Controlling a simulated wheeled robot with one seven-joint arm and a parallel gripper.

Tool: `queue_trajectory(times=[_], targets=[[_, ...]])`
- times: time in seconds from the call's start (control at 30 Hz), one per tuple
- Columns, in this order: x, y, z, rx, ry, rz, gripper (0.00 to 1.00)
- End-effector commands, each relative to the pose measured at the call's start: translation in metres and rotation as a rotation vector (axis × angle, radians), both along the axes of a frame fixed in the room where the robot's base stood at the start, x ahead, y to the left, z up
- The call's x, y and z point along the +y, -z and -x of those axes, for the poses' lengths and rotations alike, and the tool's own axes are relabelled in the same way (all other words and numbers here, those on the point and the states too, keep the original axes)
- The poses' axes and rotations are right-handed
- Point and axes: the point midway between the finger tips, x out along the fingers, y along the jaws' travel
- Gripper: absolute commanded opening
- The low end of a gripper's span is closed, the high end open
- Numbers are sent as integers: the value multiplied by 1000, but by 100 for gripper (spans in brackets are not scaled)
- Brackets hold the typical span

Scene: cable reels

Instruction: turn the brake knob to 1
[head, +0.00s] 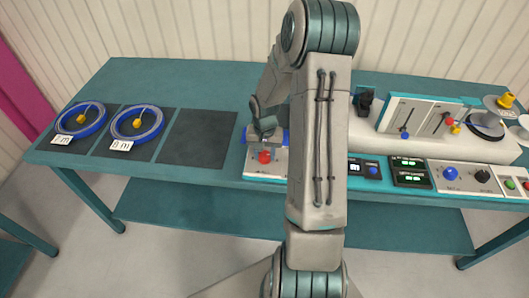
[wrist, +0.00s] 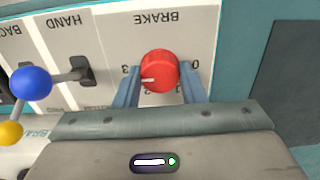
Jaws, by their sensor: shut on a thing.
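The red brake knob (wrist: 160,70) sits on a white panel under the word BRAKE, which reads upside down in the wrist view. The knob's white mark points left and slightly down in the picture, near the 3 side. My gripper (wrist: 160,88) is shut on the knob, one finger on each side. In the head view the knob (head: 264,157) shows below my gripper (head: 265,145), partly covered.
In the head view, two blue reels (head: 137,137) lie on dark mats at the left. A console with displays (head: 411,172) and knobs extends to the right.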

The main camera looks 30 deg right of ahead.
Motion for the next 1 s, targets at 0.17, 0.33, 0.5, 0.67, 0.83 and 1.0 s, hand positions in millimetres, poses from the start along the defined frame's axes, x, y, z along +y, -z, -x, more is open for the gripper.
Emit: queue_trajectory(times=[0.17,0.33,0.5,0.67,0.83,1.0], targets=[[0,0,-1,-1,-55,1,14],[0,0,-1,-2,-165,1,14],[0,-1,-1,-3,-315,2,14],[0,-1,-1,-3,-467,2,14],[0,-1,-1,-3,-628,1,14],[0,-2,-1,-2,-790,2,14]])
